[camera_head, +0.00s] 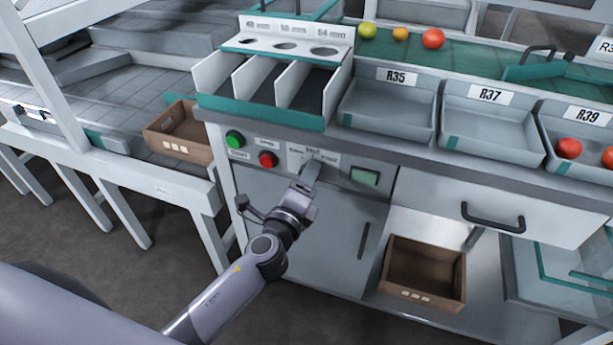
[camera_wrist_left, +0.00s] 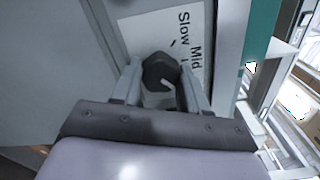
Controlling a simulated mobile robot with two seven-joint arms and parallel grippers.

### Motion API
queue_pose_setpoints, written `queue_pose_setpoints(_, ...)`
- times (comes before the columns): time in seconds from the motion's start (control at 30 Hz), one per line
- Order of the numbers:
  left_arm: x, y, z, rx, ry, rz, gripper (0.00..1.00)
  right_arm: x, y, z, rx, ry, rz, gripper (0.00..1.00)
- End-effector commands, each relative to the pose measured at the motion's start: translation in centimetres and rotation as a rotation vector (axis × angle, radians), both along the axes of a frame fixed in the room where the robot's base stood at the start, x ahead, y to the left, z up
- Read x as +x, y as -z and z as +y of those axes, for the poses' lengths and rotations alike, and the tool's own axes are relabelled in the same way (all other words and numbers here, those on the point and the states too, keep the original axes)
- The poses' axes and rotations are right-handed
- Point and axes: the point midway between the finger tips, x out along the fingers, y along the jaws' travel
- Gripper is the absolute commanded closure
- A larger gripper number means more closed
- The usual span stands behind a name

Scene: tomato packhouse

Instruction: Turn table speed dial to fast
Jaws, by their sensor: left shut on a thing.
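The speed dial (camera_wrist_left: 160,72) is a dark knob with a pale pointer line, on a white label plate (camera_wrist_left: 145,28) marked "Slow" and "Mid" in the left wrist view. My left gripper (camera_wrist_left: 160,88) has its two fingers on either side of the dial, shut on it. In the head view my left gripper (camera_head: 309,176) reaches the front panel just below the label plate (camera_head: 313,156) and hides the dial. The "fast" mark cannot be made out behind the gripper. My right gripper is not in view.
A green button (camera_head: 235,139) and a red button (camera_head: 267,159) sit left of the dial, and a small green display (camera_head: 364,177) sits right. A cabinet door lies below. A brown crate (camera_head: 424,272) stands on the lower shelf. Grey bins line the counter above.

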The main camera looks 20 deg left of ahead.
Motion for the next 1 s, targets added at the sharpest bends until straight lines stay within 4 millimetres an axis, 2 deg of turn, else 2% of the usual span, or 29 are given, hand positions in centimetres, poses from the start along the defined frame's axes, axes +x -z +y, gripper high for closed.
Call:
queue_pose_setpoints(0.57,0.09,-0.17,0.02,0.037,-0.001,-0.005,0.87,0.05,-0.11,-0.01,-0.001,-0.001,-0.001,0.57)
queue_pose_setpoints(0.6,0.08,-0.17,0.02,0.037,-0.001,-0.005,0.5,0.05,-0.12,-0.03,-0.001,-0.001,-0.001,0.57)
queue_pose_setpoints(0.67,0.08,-0.16,0.03,0.036,-0.001,-0.005,0.31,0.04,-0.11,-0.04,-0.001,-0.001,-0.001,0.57)
queue_pose_setpoints(1.0,-0.16,-0.04,0.02,0.033,0.0,-0.002,0.31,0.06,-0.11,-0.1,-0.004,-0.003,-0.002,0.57)
